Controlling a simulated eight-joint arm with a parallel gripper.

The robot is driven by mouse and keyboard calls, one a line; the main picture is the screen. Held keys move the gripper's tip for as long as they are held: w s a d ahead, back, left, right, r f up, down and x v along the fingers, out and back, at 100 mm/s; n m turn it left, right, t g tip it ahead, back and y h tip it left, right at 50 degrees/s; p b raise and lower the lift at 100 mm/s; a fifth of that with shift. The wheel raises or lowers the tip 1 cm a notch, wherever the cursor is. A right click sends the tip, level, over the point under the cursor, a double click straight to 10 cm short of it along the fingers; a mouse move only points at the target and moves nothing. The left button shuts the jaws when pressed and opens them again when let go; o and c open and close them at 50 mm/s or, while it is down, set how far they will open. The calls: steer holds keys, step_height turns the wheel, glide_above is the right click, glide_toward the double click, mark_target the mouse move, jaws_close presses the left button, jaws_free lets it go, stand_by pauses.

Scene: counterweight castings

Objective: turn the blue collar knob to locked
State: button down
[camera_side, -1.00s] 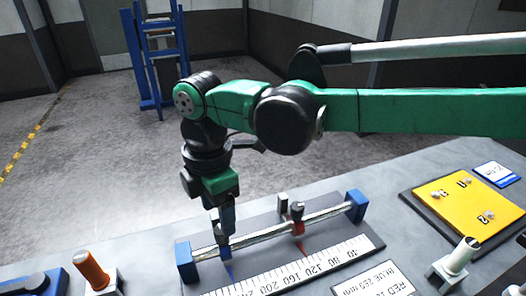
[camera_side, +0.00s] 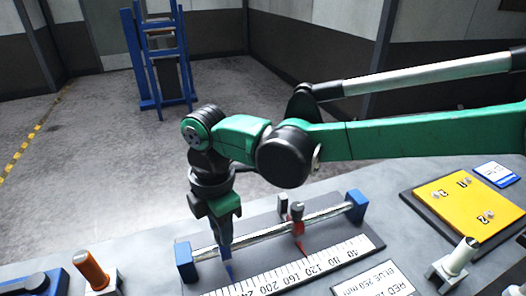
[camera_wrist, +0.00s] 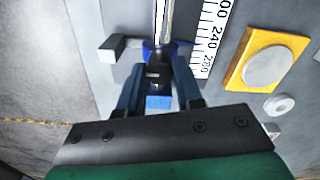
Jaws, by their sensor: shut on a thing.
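The blue collar (camera_side: 226,252) sits on the silver rod (camera_side: 262,231) near its left end in the side view, its blue pointer reaching toward the white scale (camera_side: 295,268). In the wrist view the blue collar (camera_wrist: 181,46) shows beyond its dark knob (camera_wrist: 154,74), which has a pale mark. My gripper (camera_side: 225,238) points down over the collar. In the wrist view my gripper (camera_wrist: 157,82) has one finger on each side of the knob and is shut on it. I cannot read a locked mark.
Blue end blocks (camera_side: 187,262) hold the rod. A red collar (camera_side: 298,228) stands further right on it. A card (camera_side: 374,281) lies in front of the scale. A yellow plate (camera_side: 452,203) is at the right, and an orange-topped post (camera_side: 92,270) at the left.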

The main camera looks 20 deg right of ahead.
steer(key=m, duration=0.4)
steer(key=shift+m, duration=0.3)
steer(key=m, duration=0.4)
steer(key=shift+m, duration=0.3)
steer(key=m, duration=0.4)
steer(key=shift+m, duration=2.4)
steer(key=c, duration=0.6)
jaws_free()
